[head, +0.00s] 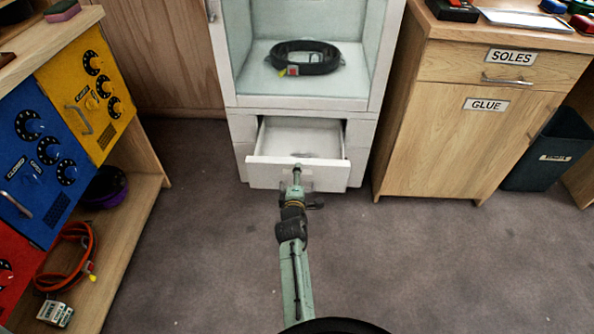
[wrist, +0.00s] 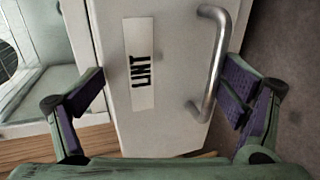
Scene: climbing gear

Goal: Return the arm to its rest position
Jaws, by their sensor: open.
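My arm reaches forward in the head view, and my gripper (head: 297,187) is at the front of a pulled-out white drawer (head: 265,172) low in a white cabinet. In the wrist view my gripper (wrist: 166,86) is open and empty, its purple-padded fingers wide apart. Between them in the picture are the drawer front (wrist: 172,80), its label (wrist: 140,65), which seems to read LINT, and a metal bar handle (wrist: 213,65). The handle lies nearer the right finger. I cannot tell how far the fingers are from it.
A black ring-shaped item (head: 303,57) lies in the white cabinet's open compartment (head: 250,88). A wooden cabinet (head: 440,140) and dark bin (head: 548,150) stand right. A wooden shelf unit (head: 125,215) with coloured panels and an orange loop (head: 65,255) stands left. Floor between is clear.

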